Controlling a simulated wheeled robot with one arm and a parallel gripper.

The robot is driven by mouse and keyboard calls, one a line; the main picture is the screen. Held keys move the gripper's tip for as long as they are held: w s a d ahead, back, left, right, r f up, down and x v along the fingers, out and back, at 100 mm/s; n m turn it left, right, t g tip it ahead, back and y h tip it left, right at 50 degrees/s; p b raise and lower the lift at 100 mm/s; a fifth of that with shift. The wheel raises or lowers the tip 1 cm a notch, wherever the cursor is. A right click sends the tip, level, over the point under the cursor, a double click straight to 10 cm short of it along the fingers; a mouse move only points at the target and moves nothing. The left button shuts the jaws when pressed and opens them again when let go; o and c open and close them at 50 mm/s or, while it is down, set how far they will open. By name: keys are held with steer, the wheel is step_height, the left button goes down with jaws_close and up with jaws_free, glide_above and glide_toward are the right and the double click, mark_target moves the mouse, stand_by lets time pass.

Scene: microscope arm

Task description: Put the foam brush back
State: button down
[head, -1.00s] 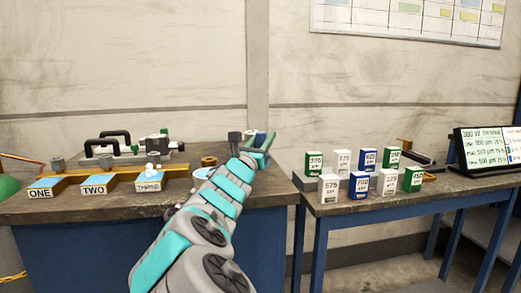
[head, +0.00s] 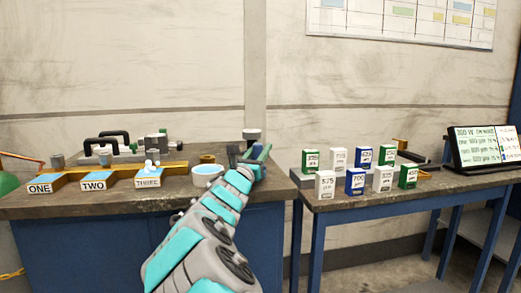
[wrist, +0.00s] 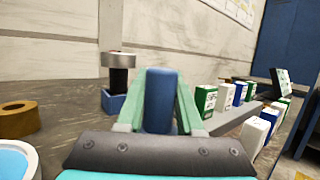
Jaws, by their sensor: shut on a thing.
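My gripper (wrist: 158,105) is shut on a blue, round-topped block (wrist: 158,92), held between its two green fingers in the wrist view. I take this for the foam brush; its lower part is hidden by the gripper. In the head view my gripper (head: 249,158) is over the right end of the left bench, and the blue piece is too small to make out there. A dark post with a silver cap (wrist: 118,60) stands in a small blue base (wrist: 113,102), beyond and left of the fingers. The cap also shows in the head view (head: 252,134).
A white dish with light blue contents (head: 208,175) and a brown ring (head: 207,159) are left of my gripper. Trays ONE, TWO and THREE (head: 148,183) line the left bench. Several labelled boxes (head: 355,182) stand on the right bench, across a gap.

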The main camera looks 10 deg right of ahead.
steer(key=shift+f, duration=0.2)
steer(key=c, duration=0.5)
jaws_free()
steer(key=shift+c, duration=0.2)
steer(key=shift+r, duration=0.15)
steer(key=shift+a+r+p, duration=0.1)
steer(key=shift+r+p, duration=0.25)
steer(key=shift+r, duration=0.25)
steer(key=s+r+b+v, duration=0.1)
steer(key=r+v, duration=0.2)
steer(key=v, duration=1.1)
steer(key=shift+a, duration=0.4)
steer(key=shift+s+r, duration=0.1)
